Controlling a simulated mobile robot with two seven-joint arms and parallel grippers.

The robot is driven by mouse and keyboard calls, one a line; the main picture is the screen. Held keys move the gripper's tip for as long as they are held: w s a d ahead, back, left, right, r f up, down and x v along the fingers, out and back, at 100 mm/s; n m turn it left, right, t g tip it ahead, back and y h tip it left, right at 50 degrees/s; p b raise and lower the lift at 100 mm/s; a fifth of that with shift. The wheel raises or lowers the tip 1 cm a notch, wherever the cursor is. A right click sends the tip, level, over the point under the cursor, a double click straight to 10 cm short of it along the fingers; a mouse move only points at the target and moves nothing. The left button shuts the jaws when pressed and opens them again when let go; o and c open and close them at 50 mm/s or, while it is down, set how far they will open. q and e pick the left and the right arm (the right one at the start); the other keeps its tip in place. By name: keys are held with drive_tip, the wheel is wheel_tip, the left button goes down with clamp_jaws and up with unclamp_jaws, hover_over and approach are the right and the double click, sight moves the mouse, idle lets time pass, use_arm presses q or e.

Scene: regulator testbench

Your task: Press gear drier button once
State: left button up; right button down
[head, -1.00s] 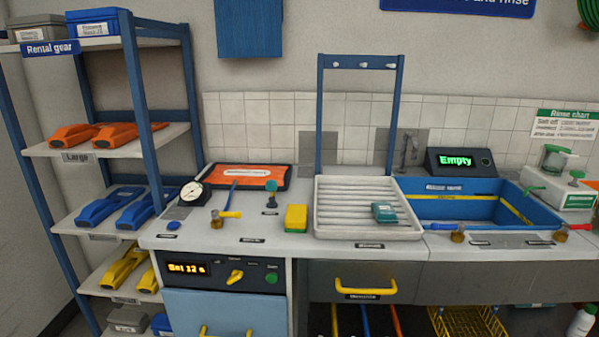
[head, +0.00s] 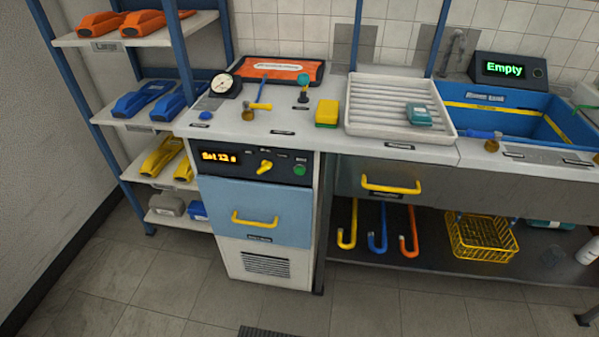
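The gear drier (head: 257,235) is the cabinet under the left end of the counter, with a blue front, a yellow handle and a vent grille below. Its black control panel (head: 256,165) carries an orange lit display (head: 219,157) whose small text I cannot read for sure. A round green button (head: 299,170) sits at the panel's right end. Nothing covers the panel. Neither of my grippers is in the head view.
The counter (head: 290,140) above holds a gauge (head: 225,84), a yellow-green sponge (head: 327,113) and a white ribbed tray (head: 395,127). A drawer (head: 345,181) with a yellow handle is to the right. A shelf rack stands at left. The floor (head: 130,270) in front is clear.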

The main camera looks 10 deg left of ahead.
use_arm(q)
clamp_jaws()
idle(1.5)
